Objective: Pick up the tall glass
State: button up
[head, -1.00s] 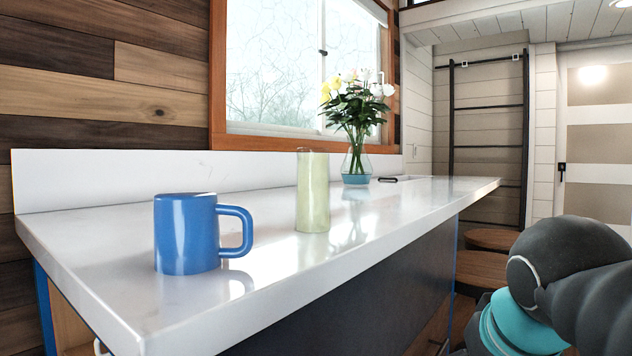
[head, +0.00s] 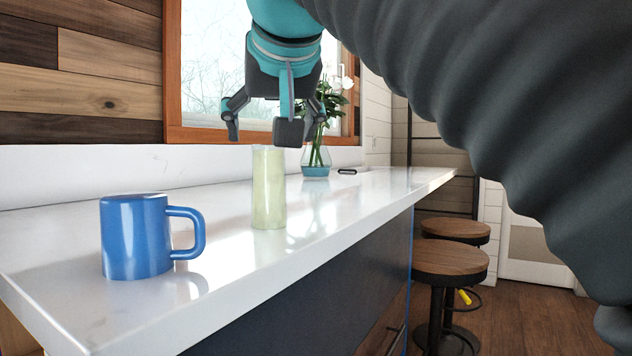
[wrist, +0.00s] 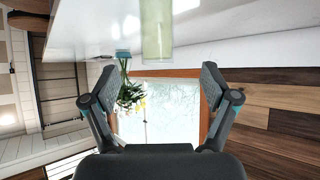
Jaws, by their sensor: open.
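The tall glass (head: 268,188), a pale yellow-green cylinder, stands upright on the white counter to the right of the blue mug. It also shows in the wrist view (wrist: 157,30) at the top, partly cut off by the frame edge, beyond the fingers. My gripper (head: 262,128) is open and empty, with its fingers spread. In the head view it appears just above the rim of the glass. I cannot tell its exact distance in depth, and no contact shows.
A blue mug (head: 136,238) stands on the white counter (head: 225,262) at the left front. A vase of flowers (head: 315,160) stands farther back, partly behind my gripper. A small dark object (head: 347,171) lies beside it. Wooden stools (head: 447,262) stand right of the counter.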

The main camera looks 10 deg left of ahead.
aim_at(268, 165)
jog(key=b+x, duration=0.1)
jog(key=x, duration=0.6)
jog(key=shift+d+f, duration=0.1)
jog(key=shift+f, duration=0.05)
jog(key=shift+d+b+x, duration=0.2)
jog(key=shift+b+x, duration=0.1)
jog(key=shift+x, duration=2.45)
jog(key=c, duration=1.4)
